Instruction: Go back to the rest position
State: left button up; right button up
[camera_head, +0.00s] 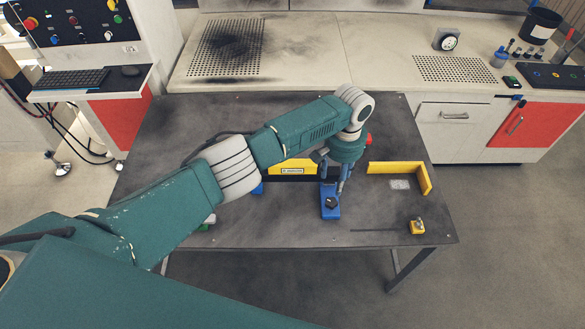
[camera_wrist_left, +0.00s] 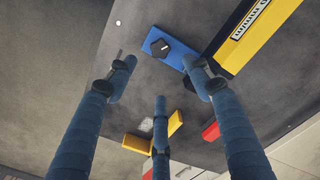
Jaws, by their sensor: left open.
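My left arm reaches across the dark worktable (camera_head: 200,125) from the left. Its gripper (camera_head: 334,178) points down over the table, close behind a blue block with a black knob (camera_head: 330,208). In the left wrist view the fingers of the left gripper (camera_wrist_left: 158,78) are spread with nothing between them. The blue block (camera_wrist_left: 172,50) lies just beyond the fingertips there; I cannot tell whether a finger touches it. My right gripper is in neither view.
A yellow bar with a label (camera_head: 292,170) stands behind the gripper, partly hidden by the arm. A yellow angled piece (camera_head: 395,168) is to the right. The table's right front is mostly clear.

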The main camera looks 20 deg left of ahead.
pick_arm(q)
jog(key=shift+f, duration=0.1)
jog(key=s+d+f+m+h, duration=0.1)
jog(key=s+d+f+h, duration=0.15)
jog(key=s, duration=0.55)
jog(key=s+d+f+m+h, duration=0.1)
jog(key=s+d+f, duration=0.3)
jog(key=s, duration=0.4)
jog(key=s+a+r+n+t+y, duration=0.1)
jog(key=s+a+r+t+y, duration=0.15)
jog(key=s+a, duration=0.75)
jog(key=s+a+r+n+t+y, duration=0.15)
jog(key=s+a+r, duration=0.4)
jog(key=a, duration=0.95)
jog(key=s+f+g+b, duration=0.1)
jog(key=s+f+b, duration=0.1)
jog(key=f, duration=1.4)
jog(key=s+f+g+b, duration=0.1)
jog(key=s+f+b, duration=0.15)
jog(key=f, duration=1.45)
jog(key=s+a+f+g+b, duration=0.1)
jog(key=s+a+f+b, duration=0.1)
jog(key=s+f, duration=1.4)
notch_tip(320, 180, down, 2)
jog(key=shift+a+f+b, duration=0.25)
jog(key=shift+a+b, duration=0.1)
jog(key=shift+b, duration=0.35)
